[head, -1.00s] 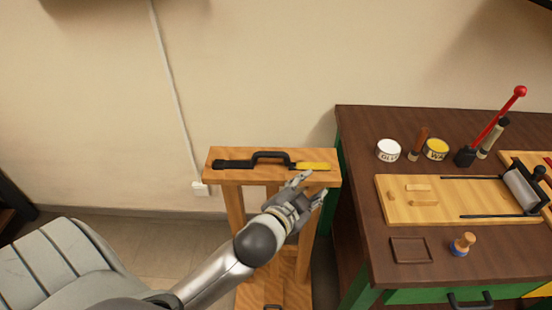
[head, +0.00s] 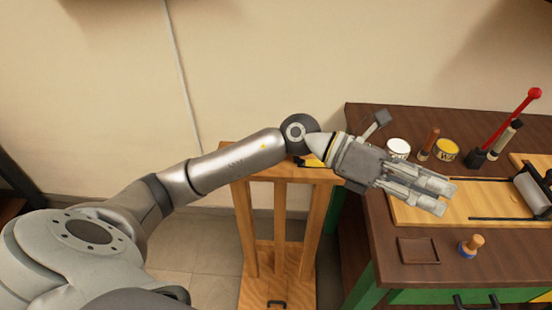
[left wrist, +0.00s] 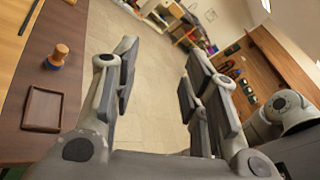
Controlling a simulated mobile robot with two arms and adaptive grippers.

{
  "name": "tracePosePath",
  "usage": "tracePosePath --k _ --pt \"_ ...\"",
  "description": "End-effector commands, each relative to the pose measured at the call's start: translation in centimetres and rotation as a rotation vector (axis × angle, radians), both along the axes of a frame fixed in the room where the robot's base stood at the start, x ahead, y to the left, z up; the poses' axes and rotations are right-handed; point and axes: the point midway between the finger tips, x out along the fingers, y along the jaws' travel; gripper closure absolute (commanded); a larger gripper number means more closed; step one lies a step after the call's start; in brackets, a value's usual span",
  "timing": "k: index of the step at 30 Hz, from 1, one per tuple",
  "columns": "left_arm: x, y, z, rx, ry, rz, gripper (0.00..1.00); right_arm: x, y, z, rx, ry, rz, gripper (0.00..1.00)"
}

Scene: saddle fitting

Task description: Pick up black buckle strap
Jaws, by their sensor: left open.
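The black buckle strap cannot be made out now. The top of the wooden stand (head: 232,172), where black pieces lay, is mostly covered by my left arm. My left gripper (head: 446,197) is to the right of the stand, above the workbench, open and empty. In the left wrist view its fingers (left wrist: 158,70) are spread, with only floor between them. My right gripper is not in view.
The dark workbench (head: 385,260) carries a light wooden board (head: 470,214), a small brown tray (head: 418,251), a wooden-knobbed stamp (head: 471,245), a white tin (head: 398,147), a yellow tin (head: 446,149) and a red-handled lever (head: 515,117). Floor left of the stand is clear.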

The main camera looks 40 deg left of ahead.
Motion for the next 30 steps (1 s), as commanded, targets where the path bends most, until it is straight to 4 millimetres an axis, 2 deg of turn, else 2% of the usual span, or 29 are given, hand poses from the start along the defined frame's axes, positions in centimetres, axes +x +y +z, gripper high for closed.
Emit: tracePosePath --k 5,8,9,13,15,18,21,24,26,30 --pt "1.3 4.6 -5.1 0.456 -0.163 -0.086 0.59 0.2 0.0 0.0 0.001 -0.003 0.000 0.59" --pt "2.7 9.1 -7.2 0.714 -0.212 -0.105 0.59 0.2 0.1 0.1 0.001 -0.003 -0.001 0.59" --pt "3.3 11.3 -7.8 0.819 -0.220 -0.108 0.59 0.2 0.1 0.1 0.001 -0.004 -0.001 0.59" --pt "5.0 19.0 -8.2 1.141 -0.218 -0.092 0.59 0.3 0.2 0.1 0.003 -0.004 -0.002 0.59" --pt "5.5 23.0 -7.6 1.287 -0.196 -0.073 0.59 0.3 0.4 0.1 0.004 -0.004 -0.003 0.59" --pt "5.7 27.5 -6.5 1.446 -0.152 -0.046 0.59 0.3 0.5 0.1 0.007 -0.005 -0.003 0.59" --pt "5.5 30.4 -5.6 1.544 -0.115 -0.026 0.59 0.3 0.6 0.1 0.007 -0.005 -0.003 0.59" --pt "5.4 31.7 -5.4 1.589 -0.092 -0.017 0.59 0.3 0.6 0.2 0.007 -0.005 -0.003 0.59" --pt "5.5 32.0 -5.9 1.598 -0.086 -0.017 0.59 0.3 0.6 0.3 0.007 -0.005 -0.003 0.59" --pt "5.7 32.3 -8.1 1.598 -0.083 -0.019 0.59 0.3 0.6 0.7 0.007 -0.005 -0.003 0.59"
